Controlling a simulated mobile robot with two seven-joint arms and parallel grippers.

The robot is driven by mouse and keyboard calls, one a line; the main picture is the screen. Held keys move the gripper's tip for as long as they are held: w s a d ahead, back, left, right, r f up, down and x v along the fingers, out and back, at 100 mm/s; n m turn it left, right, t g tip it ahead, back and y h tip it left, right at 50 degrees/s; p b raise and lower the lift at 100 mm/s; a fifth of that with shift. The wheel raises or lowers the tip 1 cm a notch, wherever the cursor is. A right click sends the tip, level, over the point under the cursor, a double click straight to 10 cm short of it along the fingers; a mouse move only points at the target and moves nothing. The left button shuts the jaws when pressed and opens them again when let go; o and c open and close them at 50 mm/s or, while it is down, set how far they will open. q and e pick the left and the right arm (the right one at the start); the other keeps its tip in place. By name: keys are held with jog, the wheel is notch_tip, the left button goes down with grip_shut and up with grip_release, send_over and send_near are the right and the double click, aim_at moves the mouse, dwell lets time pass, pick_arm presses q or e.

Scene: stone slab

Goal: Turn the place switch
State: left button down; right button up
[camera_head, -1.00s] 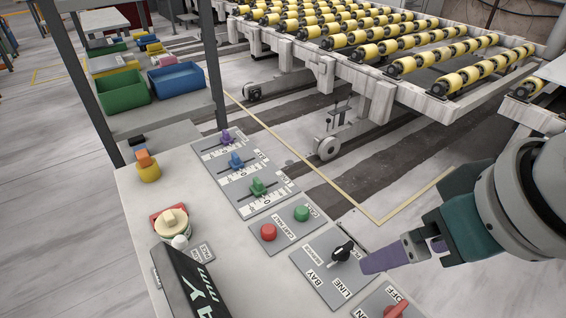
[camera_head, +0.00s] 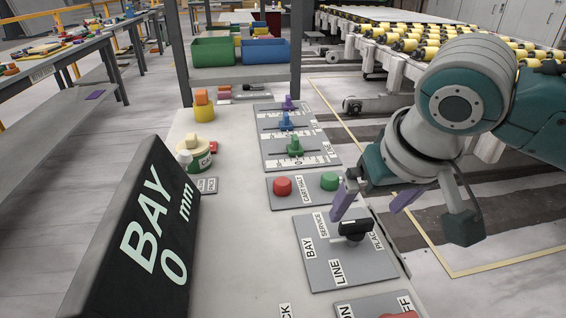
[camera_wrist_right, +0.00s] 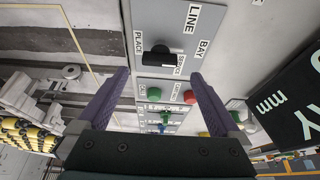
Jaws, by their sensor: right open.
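The place switch is a black rotary knob (camera_head: 355,229) on a grey plate (camera_head: 322,268) labelled BAY, LINE, SERVICE and PLACE. Its handle lies roughly crosswise in the head view; which label it points at is unclear. My right gripper (camera_head: 367,212) has purple fingers, open and empty, close to the knob on its far side. In the right wrist view the knob (camera_wrist_right: 157,57) appears just beyond the gap between the open fingertips (camera_wrist_right: 158,75). I cannot tell whether a finger touches it. My left gripper is not in view.
A black display (camera_head: 140,235) reading BAY 0 mm stands at the left. Red (camera_head: 282,187) and green (camera_head: 330,181) buttons and coloured sliders (camera_head: 295,146) sit behind the knob plate. A red switch (camera_head: 400,315) is in front. A roller conveyor (camera_head: 385,35) stands beyond.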

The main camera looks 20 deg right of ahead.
aim_at(358, 222)
jog(key=b+x, duration=0.1)
jog(key=x, duration=0.4)
jog(key=shift+c, duration=0.2)
jog(key=c, duration=1.3)
jog(key=shift+r+m+p, duration=0.15)
jog(key=shift+m+p, duration=0.45)
jog(key=shift+p, duration=0.3)
jog(key=shift+c, duration=0.2)
jog(key=shift+a+m+h+p, duration=0.15)
jog(key=shift+m+h+p, duration=0.45)
jog(key=shift+m+p, duration=0.5)
jog(key=shift+m+g+h+p, duration=0.4)
jog(key=shift+m+g, duration=0.1)
jog(key=shift+m, duration=0.7)
jog(key=shift+w+m+g+h, duration=0.1)
jog(key=shift+m+g+h, duration=0.3)
jog(key=shift+m, duration=1.1)
